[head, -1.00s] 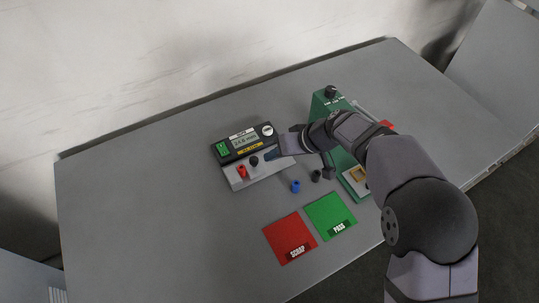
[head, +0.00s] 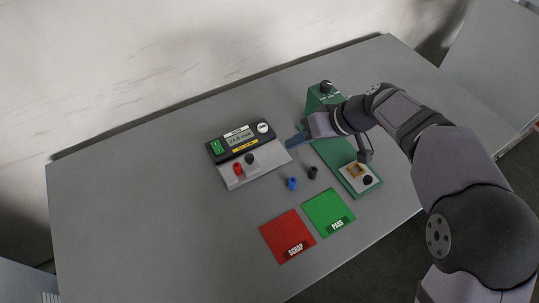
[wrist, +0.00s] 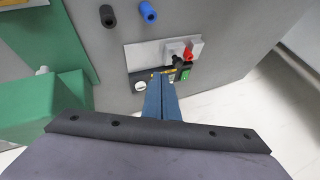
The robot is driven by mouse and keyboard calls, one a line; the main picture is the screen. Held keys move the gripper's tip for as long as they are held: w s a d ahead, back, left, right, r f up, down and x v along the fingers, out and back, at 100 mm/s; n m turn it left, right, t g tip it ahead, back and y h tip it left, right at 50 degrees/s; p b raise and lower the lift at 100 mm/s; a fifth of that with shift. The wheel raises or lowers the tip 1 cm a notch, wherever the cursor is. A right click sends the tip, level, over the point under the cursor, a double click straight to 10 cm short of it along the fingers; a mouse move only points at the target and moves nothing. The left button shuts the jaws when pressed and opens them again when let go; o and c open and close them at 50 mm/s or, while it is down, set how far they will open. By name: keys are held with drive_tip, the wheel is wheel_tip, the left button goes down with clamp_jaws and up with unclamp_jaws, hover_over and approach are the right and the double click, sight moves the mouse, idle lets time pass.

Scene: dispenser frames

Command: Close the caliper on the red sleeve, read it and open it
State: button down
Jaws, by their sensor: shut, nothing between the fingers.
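The caliper (head: 262,172) is a pale plate with a black display unit, whose lit readout (head: 242,138) shows figures in mm too small to read surely. The red sleeve (head: 237,168) stands upright on the plate, with a dark knob (head: 249,158) close to its right. I cannot tell whether the jaws touch the sleeve. The red sleeve (wrist: 195,46) and knob (wrist: 177,60) also show in the wrist view. My gripper (head: 290,142) is shut and empty, just right of the caliper, apart from the knob. Its fingers (wrist: 161,98) are together in the wrist view and overlap the display unit's edge.
A blue sleeve (head: 292,183) and a black sleeve (head: 312,172) stand on the table in front. A red SCRAP mat (head: 285,230) and a green PASS mat (head: 325,207) lie nearer. A green dispenser frame (head: 335,152) stands right, below my arm. The table's left side is clear.

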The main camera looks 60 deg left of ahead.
sight(249, 162)
drive_tip(key=x, duration=0.3)
drive_tip(key=p+x, duration=0.1)
drive_tip(key=x, duration=0.2)
drive_tip(key=w+p+x, duration=0.1)
drive_tip(key=x, duration=0.2)
drive_tip(key=shift+d+f, duration=0.1)
drive_tip(key=shift+f, duration=0.15)
drive_tip(key=s+p, duration=0.1)
drive_tip(key=s+a+p, duration=0.1)
drive_tip(key=s, duration=0.1)
drive_tip(key=shift+s+a+f, duration=0.1)
drive_tip(key=shift+s+f, duration=0.1)
drive_tip(key=shift+s, duration=0.25)
